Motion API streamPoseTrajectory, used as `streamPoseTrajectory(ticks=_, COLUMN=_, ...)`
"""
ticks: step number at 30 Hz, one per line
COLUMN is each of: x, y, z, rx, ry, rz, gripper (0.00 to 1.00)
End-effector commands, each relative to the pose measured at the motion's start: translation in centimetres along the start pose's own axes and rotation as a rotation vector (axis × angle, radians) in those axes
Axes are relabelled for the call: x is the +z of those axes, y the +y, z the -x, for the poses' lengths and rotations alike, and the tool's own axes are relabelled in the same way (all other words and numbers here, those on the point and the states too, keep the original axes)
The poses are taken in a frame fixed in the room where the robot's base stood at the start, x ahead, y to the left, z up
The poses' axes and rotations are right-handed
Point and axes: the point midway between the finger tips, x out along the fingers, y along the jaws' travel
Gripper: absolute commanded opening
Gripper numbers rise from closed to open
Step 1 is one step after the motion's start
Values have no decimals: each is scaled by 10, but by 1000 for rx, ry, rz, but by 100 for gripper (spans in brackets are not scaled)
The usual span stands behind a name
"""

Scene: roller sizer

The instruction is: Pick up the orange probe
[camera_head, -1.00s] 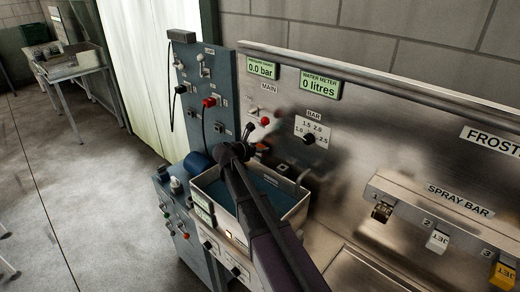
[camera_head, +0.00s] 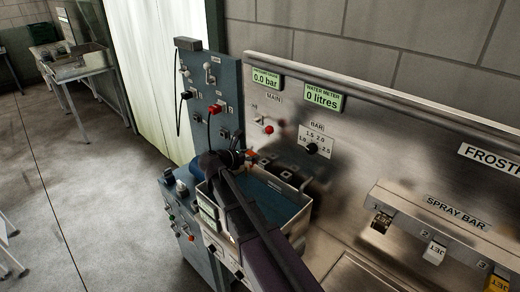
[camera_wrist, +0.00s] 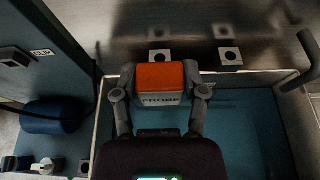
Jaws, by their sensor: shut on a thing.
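The orange probe (camera_wrist: 160,78) is a small block with an orange top and a grey face lettered PROBE. In the wrist view it sits between the two fingers of my gripper (camera_wrist: 160,92), which are shut on it from left and right. In the head view the probe (camera_head: 251,155) shows as a small orange patch beside the end of my arm, above the back edge of the water basin. My wrist and arm hide most of it there. I cannot tell how far it is from the steel panel behind.
The steel basin (camera_head: 306,215) with blue water lies below. Square holders (camera_wrist: 229,57) line the panel behind it, and a bent pipe (camera_wrist: 303,62) stands at the right. A blue-grey control panel (camera_head: 205,105) and a blue cylinder (camera_wrist: 52,115) are at the left.

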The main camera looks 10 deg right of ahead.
Motion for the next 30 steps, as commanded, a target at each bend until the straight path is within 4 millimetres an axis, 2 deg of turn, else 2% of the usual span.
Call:
streamPoseTrajectory(ticks=1, x=-2, y=-2, z=12, rx=3, ry=0, rz=1, gripper=20)
streamPoseTrajectory(ticks=6, x=-10, y=-2, z=43, rx=2, ry=0, rz=1, gripper=20)
streamPoseTrajectory(ticks=12, x=-17, y=-2, z=67, rx=1, ry=-1, rz=1, gripper=20)
streamPoseTrajectory(ticks=19, x=-21, y=-2, z=79, rx=0, ry=-1, rz=1, gripper=20)
streamPoseTrajectory(ticks=30, x=-21, y=-3, z=81, rx=0, ry=-1, rz=0, gripper=20)
